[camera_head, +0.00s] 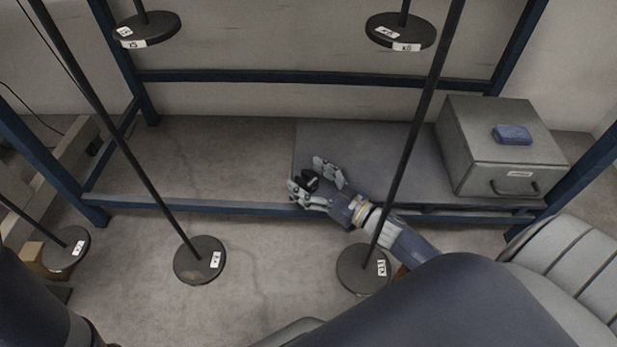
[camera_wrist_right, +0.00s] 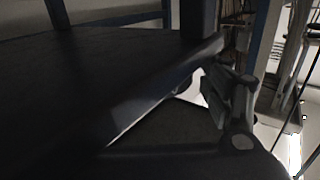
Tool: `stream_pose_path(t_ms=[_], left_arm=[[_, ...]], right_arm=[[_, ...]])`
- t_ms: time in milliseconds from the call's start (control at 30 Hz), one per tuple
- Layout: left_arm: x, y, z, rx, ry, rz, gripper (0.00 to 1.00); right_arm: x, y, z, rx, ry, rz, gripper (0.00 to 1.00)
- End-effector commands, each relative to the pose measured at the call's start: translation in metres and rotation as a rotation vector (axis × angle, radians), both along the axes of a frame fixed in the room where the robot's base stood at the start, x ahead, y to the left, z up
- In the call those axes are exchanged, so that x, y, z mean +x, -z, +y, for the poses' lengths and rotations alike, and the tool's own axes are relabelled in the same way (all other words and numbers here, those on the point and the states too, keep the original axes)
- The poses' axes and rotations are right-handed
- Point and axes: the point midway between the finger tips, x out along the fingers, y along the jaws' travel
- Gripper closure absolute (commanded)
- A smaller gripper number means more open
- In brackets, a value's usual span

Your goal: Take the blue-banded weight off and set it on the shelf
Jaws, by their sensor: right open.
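Several black disc weights with white labels sit at the ends of dark rods. Two are high up, an upper left disc (camera_head: 150,27) and an upper right disc (camera_head: 400,30). Lower discs are at the middle (camera_head: 200,260), right (camera_head: 360,268) and far left (camera_head: 66,248). I cannot make out a blue band on any of them. The grey shelf board (camera_head: 390,150) lies within a blue frame. My right gripper (camera_head: 305,176) is open and empty over the board's left front part. One of its fingers shows in the wrist view (camera_wrist_right: 235,110). My left gripper is out of view.
A grey metal box (camera_head: 480,150) with a blue block (camera_head: 512,134) on top stands at the board's right end. The board's left and middle are clear of objects. Blue frame bars (camera_head: 310,76) and slanting rods stand around my right arm.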

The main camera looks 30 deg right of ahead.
Motion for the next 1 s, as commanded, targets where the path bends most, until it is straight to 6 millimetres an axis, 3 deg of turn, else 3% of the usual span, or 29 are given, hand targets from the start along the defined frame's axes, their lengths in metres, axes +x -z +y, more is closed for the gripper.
stream_pose_path(t_ms=[167,500,700,1000], left_arm=[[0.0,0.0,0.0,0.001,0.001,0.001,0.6],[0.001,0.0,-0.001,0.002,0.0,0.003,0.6],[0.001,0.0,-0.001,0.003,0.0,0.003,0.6],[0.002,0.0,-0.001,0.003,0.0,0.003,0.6]], right_arm=[[-0.014,0.002,-0.006,0.0,0.002,0.004,0.27],[-0.074,0.001,-0.03,0.001,0.0,0.004,0.27],[-0.101,0.0,-0.04,0.001,-0.001,0.0,0.27],[-0.111,-0.001,-0.045,0.001,-0.001,-0.003,0.27]])
